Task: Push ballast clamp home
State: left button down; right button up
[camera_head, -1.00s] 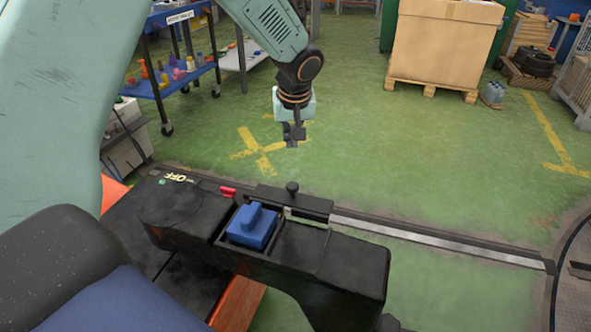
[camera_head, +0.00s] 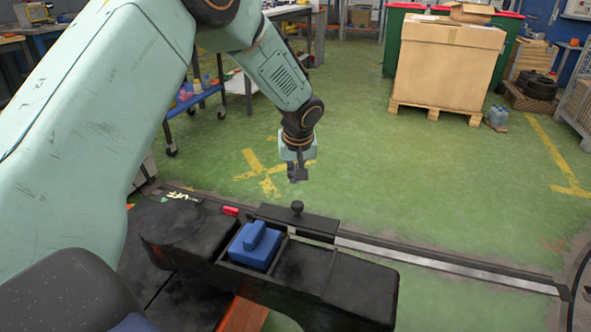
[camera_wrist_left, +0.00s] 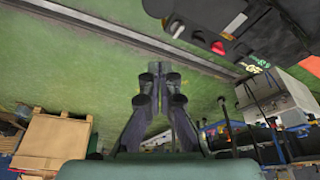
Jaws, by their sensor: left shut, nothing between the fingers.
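The ballast clamp appears to be the black sliding bar (camera_head: 312,221) with a round black knob (camera_head: 297,208), on the far edge of a black housing. A blue block (camera_head: 258,250) sits in an open pocket of the housing, just on the near side of the bar. My left gripper (camera_head: 298,175) is shut and empty, pointing down beyond the knob and apart from it in the picture. My right gripper is not in view.
A metal rail (camera_head: 440,261) runs right from the housing toward a turntable edge. A red handle (camera_head: 230,211) sits left of the bar. Green floor (camera_head: 420,170) is free beyond the rail. A carton on a pallet (camera_head: 447,70) and a blue cart (camera_head: 195,98) stand farther back.

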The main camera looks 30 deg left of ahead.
aim_at(296, 217)
pick_arm(q)
jog(key=shift+s+d+f+b, duration=0.55)
jog(key=shift+s+f+b, duration=0.1)
jog(key=shift+f, duration=0.1)
jog(key=shift+s+d+f+b, duration=0.5)
jog(key=shift+f+b, duration=0.15)
jog(key=shift+f, duration=0.1)
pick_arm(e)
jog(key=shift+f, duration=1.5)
pick_arm(q)
jog(key=shift+s, duration=0.1)
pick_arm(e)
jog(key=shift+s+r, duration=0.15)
